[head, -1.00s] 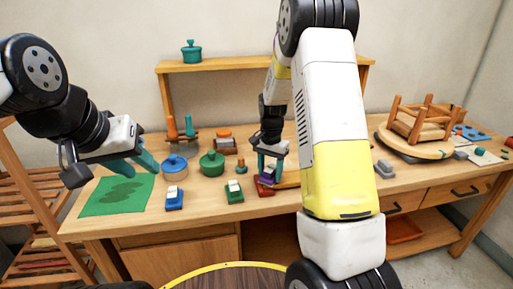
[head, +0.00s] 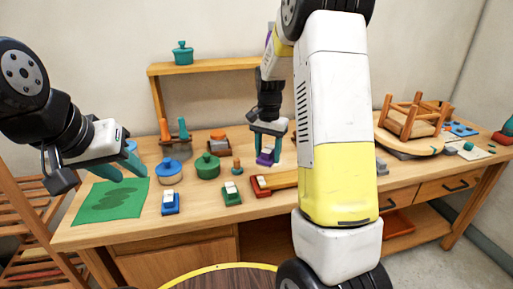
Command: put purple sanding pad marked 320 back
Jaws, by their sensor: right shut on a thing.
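The purple sanding pad (head: 265,159) has a pale top and hangs between the fingers of my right gripper (head: 268,148). The gripper is shut on it and holds it above the bench, behind the red block. The fingers cover part of the pad, and its 320 mark is too small to read. My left gripper (head: 132,168) is open and empty, over the back of the green mat (head: 111,201).
A red pad (head: 260,186), green pad (head: 231,194) and blue pad (head: 170,203) stand along the bench (head: 215,226). Blue (head: 169,170) and green (head: 207,166) lidded pots stand behind. An upturned stool (head: 412,130) is at right. My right arm hides the bench's middle right.

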